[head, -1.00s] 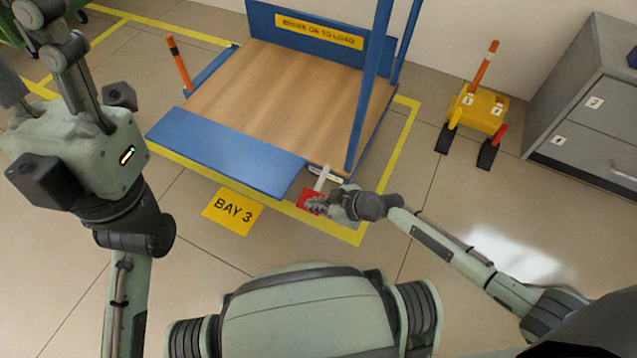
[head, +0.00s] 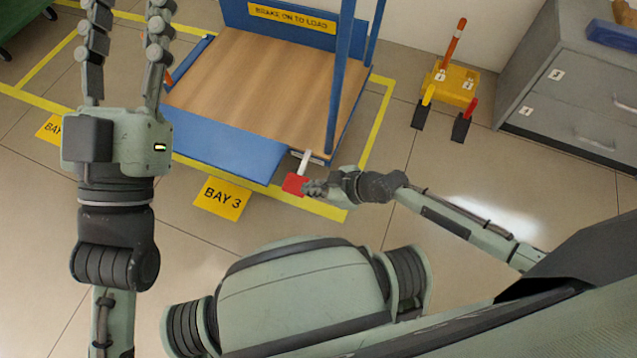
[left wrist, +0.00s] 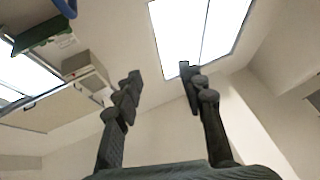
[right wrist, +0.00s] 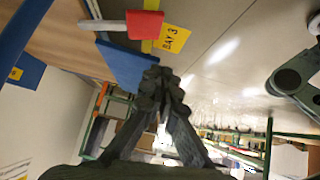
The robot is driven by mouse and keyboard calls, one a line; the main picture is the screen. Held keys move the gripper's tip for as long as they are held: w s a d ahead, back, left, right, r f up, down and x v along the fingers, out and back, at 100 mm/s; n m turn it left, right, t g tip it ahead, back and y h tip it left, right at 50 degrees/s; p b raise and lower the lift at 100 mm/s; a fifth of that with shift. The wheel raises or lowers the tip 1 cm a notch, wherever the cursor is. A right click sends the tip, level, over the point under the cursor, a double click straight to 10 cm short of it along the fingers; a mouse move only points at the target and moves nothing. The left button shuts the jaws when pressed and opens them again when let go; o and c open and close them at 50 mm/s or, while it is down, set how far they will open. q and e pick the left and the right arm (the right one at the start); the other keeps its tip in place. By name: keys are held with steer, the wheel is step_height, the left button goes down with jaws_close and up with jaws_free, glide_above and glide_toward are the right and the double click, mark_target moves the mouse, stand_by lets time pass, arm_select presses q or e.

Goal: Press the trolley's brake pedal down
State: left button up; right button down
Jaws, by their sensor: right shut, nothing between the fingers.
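The trolley has a wooden deck (head: 265,90) and blue ends. Its red brake pedal (head: 295,185), on a pale lever (head: 305,161), sticks out at the near right corner. My right gripper (head: 308,188) is shut and empty, its fingertips close against the right side of the pedal in the head view. In the right wrist view the red pedal (right wrist: 145,24) shows above the closed fingertips (right wrist: 158,76). I cannot tell whether they touch. My left gripper (head: 127,12) is raised and open; its spread fingers show in the left wrist view (left wrist: 162,72).
A yellow floor sign reading BAY 3 (head: 222,198) lies before the trolley, by yellow floor lines. A yellow block with chocks (head: 452,84) stands to the right. A grey drawer cabinet (head: 570,110) is at far right. The floor between is free.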

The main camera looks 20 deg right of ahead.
arm_select(q)
steer(key=shift+w+d+f+g, duration=0.15)
steer(key=shift+f+g, duration=0.25)
steer(key=shift+f, duration=0.05)
steer(key=shift+w+d+f+g, duration=0.15)
steer(key=shift+f+g, duration=0.25)
steer(key=shift+f, duration=0.05)
arm_select(e)
steer(key=shift+v, duration=1.5)
steer(key=shift+s+a, duration=0.15)
